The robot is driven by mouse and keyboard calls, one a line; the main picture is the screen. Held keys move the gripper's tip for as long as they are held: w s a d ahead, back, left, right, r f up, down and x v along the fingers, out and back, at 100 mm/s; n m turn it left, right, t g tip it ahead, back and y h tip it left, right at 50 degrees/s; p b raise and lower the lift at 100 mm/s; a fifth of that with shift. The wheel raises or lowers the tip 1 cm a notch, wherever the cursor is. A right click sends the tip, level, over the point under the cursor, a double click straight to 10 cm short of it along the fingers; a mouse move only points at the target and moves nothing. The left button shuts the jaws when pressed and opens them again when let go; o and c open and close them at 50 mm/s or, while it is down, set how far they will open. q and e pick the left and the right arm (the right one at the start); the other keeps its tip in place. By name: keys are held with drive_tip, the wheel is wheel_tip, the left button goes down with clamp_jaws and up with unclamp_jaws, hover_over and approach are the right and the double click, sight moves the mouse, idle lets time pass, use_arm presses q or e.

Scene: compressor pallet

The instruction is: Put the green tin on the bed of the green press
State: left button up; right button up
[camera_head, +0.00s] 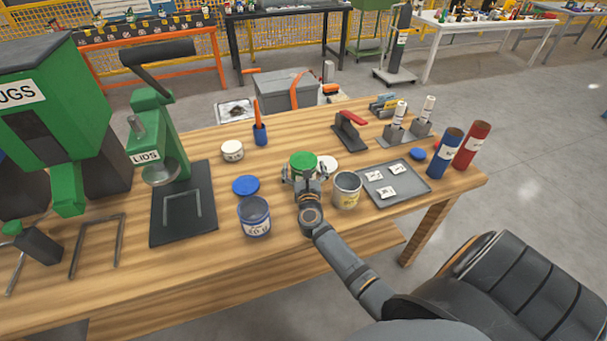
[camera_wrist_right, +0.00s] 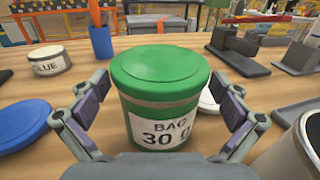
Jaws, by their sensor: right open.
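The green tin (camera_head: 302,163) stands upright on the wooden table with its green lid on. In the right wrist view the green tin (camera_wrist_right: 160,92) fills the middle and shows a white label. My right gripper (camera_head: 304,182) is at the tin, and in the wrist view its open fingers (camera_wrist_right: 165,118) are on either side of it with gaps. The green press (camera_head: 158,130), marked LIDS, stands to the left on the table. Its dark bed (camera_head: 183,222) is bare apart from a thin metal bracket. My left gripper is not in view.
A blue tin (camera_head: 254,222) and an open grey tin (camera_head: 346,192) stand close to my right gripper. A blue lid (camera_head: 246,185) and a white tin (camera_head: 232,150) lie between press and green tin. A grey tray (camera_head: 412,191) is on the right. A larger green machine (camera_head: 50,110) is far left.

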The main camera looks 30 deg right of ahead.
sight(304, 162)
drive_tip(key=c, duration=1.3)
drive_tip(key=shift+r, duration=0.4)
wheel_tip(304, 162, up, 3)
drive_tip(key=shift+s+f+p, duration=0.1)
drive_tip(key=shift+p, duration=0.6)
drive_tip(key=s+a+r+p, duration=0.1)
drive_tip(key=s+a+r, duration=0.2)
drive_tip(key=s+r, duration=0.6)
drive_tip(key=s, duration=0.4)
drive_tip(key=shift+s+a+r+p, duration=0.15)
drive_tip(key=shift+a+r+p, duration=0.05)
drive_tip(key=shift+a+p, duration=0.15)
